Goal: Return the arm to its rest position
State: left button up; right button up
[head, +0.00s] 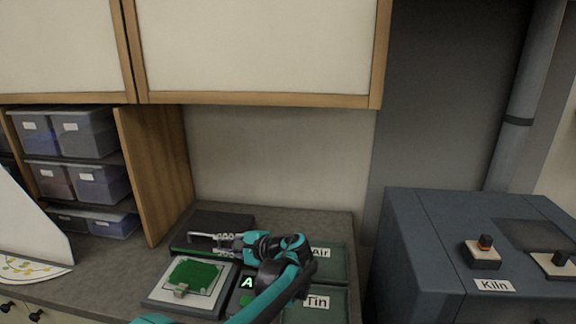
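My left arm reaches in from the bottom, teal and black, and bends over the counter. My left gripper (203,245) points left, with its two grey fingers apart and nothing seen between them. It is over the back of the counter, between a dark flat box (220,222) behind and a pale tray with a green panel (193,273) in front. My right gripper is out of view.
Green bins labelled Air (330,266) and Tin (327,314) lie right of the arm. A small device shows a lit A (247,283). A blue kiln (425,245) stands at right. Wooden cupboards (255,98) hang above; shelves with storage boxes (85,135) are at left.

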pick_arm(q)
jog(key=s+h, duration=0.1)
jog(key=s, duration=0.1)
jog(key=s+a+n+h, duration=0.1)
jog(key=s, duration=0.1)
jog(key=s+a, duration=0.1)
jog(key=s, duration=0.1)
jog(key=shift+s+a+f+n+h, duration=0.2)
jog(key=shift+s+f+n+h, duration=0.1)
jog(key=shift+h, duration=0.1)
jog(key=s+h, duration=0.1)
jog(key=s, duration=0.1)
jog(key=s+f+n+h, duration=0.1)
jog(key=s, duration=0.1)
jog(key=s+f+n+h, duration=0.1)
jog(key=s, duration=0.2)
jog(key=shift+g, duration=0.3)
jog(key=s+d+f+n+t+h, duration=0.1)
jog(key=s+d+f+n+h, duration=0.2)
jog(key=s, duration=0.5)
jog(key=s+d+f+n+h, duration=0.4)
jog(key=s, duration=0.4)
jog(key=shift+s+d+t, duration=0.2)
jog(key=shift+d+t, duration=0.1)
jog(key=shift+t, duration=0.1)
